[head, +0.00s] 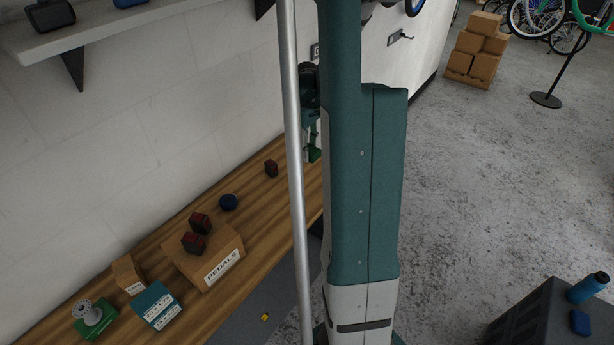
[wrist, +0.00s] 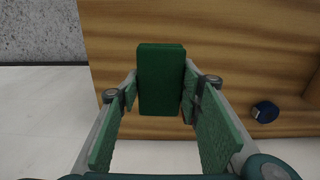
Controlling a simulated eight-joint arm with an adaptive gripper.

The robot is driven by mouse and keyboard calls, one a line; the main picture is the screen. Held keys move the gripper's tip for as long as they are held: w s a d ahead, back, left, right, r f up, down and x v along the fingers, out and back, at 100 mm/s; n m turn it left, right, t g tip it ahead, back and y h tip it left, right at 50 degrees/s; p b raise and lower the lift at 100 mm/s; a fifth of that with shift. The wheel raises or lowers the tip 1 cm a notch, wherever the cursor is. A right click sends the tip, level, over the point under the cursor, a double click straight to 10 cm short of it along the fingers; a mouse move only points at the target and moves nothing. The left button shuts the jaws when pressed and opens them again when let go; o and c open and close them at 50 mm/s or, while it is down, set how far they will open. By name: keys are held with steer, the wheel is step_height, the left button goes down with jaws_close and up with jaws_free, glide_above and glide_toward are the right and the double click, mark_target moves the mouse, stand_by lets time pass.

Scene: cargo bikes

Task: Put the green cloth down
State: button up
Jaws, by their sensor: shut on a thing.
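The green cloth (wrist: 160,78) is a folded, dark green rectangular pad in the wrist view. My gripper (wrist: 158,95) is shut on it, with one finger pad on each side. The wooden bench (wrist: 225,70) lies beyond the cloth; I cannot tell how far the cloth is above it. In the head view the cloth (head: 315,154) shows as a small green patch beside my arm, over the far part of the bench (head: 262,250). My arm hides most of the gripper there.
A dark blue round item (head: 229,202) and a dark red block (head: 271,168) stand on the bench near the cloth. Nearer are a cardboard PEDALS box (head: 215,270) with two red blocks on it, a small cardboard box (head: 128,274) and a teal box (head: 157,305). The wall runs along the bench.

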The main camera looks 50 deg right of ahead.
steer(key=shift+f, duration=0.3)
glide_above(307, 175)
steer(key=shift+a+f, duration=0.1)
steer(key=shift+f, duration=2.85)
steer(key=shift+f, duration=0.1)
steer(key=shift+f, duration=1.95)
steer(key=shift+f, duration=0.25)
steer(key=o, duration=0.9)
steer(key=shift+r, duration=0.1)
steer(key=shift+r, duration=0.1)
